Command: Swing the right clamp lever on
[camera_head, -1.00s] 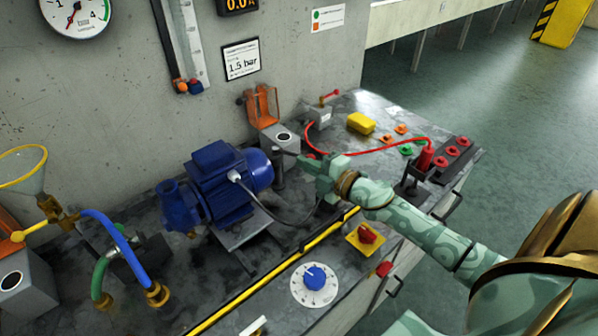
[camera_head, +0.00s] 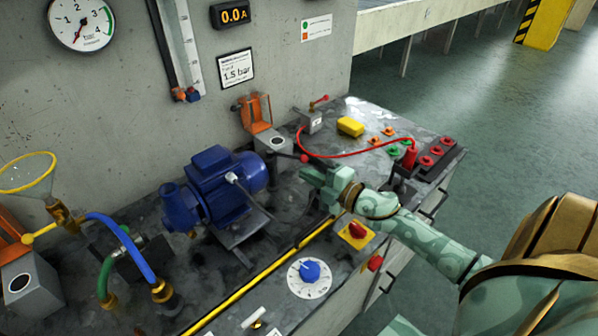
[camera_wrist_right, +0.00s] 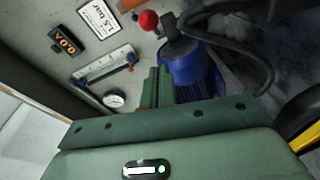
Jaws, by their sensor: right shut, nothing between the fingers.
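The right clamp lever is a dark rod with a red ball knob (camera_head: 304,158), pointing right from a dark post (camera_head: 273,166) beside the blue pump motor (camera_head: 222,178). The knob (camera_wrist_right: 148,20) and post (camera_wrist_right: 181,48) also show in the right wrist view, beyond the fingers. My right gripper (camera_head: 305,173) is shut and empty, just in front of the lever, near the knob. Its closed fingers (camera_wrist_right: 157,87) show in the wrist view. In the head view I cannot tell whether they touch the lever. My left gripper is not in view.
Behind the lever stand an orange bracket (camera_head: 257,114) on a grey block and a small box with a red lever (camera_head: 312,120). A red cable (camera_head: 350,155) runs right to the sockets.

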